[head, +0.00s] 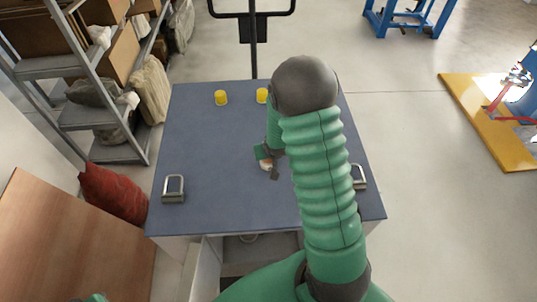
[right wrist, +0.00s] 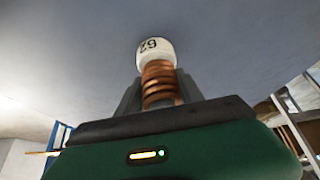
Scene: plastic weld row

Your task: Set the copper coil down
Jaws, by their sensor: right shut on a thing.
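The copper coil (right wrist: 158,82) is wound in several turns, with a white rounded end (right wrist: 155,50) marked with dark digits. In the right wrist view it stands between the two grey fingers of my right gripper (right wrist: 158,92), which is shut on it. In the head view my right gripper (head: 269,168) is over the middle of the blue-grey table (head: 215,150), partly hidden by my arm. Only a small pale and orange bit of the coil (head: 265,165) shows there. I cannot tell whether the coil touches the tabletop. My left gripper is not in view.
Two yellow cylinders (head: 221,98) (head: 262,95) stand near the table's far edge. A grey framed block (head: 173,188) lies at the left, and a similar one (head: 359,177) at the right, partly behind my arm. The tabletop left of my right gripper is clear.

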